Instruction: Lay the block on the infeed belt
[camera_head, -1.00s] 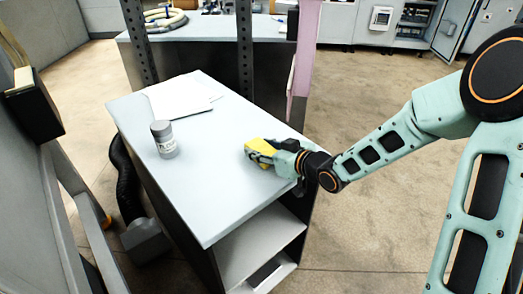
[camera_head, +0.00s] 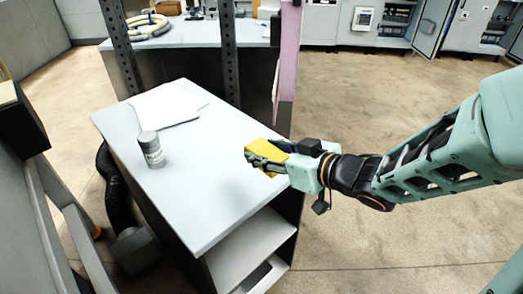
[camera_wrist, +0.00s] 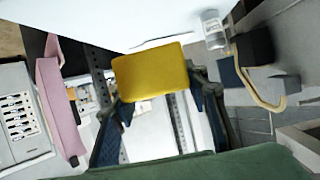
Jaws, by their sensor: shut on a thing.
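A yellow block (camera_head: 265,152) is in my gripper (camera_head: 268,163) over the right edge of the white-topped cabinet. It also shows in the wrist view (camera_wrist: 152,72), with a finger on each side of it. My gripper is shut on the block. In the head view the block appears just above the worktop; the gap under it is hard to judge. I cannot make out the infeed belt with certainty in either view.
The white worktop (camera_head: 190,205) holds a grey labelled jar (camera_head: 151,150) and white sheets (camera_head: 167,104). Dark perforated posts (camera_head: 229,50) and a pink panel (camera_head: 288,65) stand behind. Grey machinery is at the left; floor (camera_head: 365,240) is open at the right.

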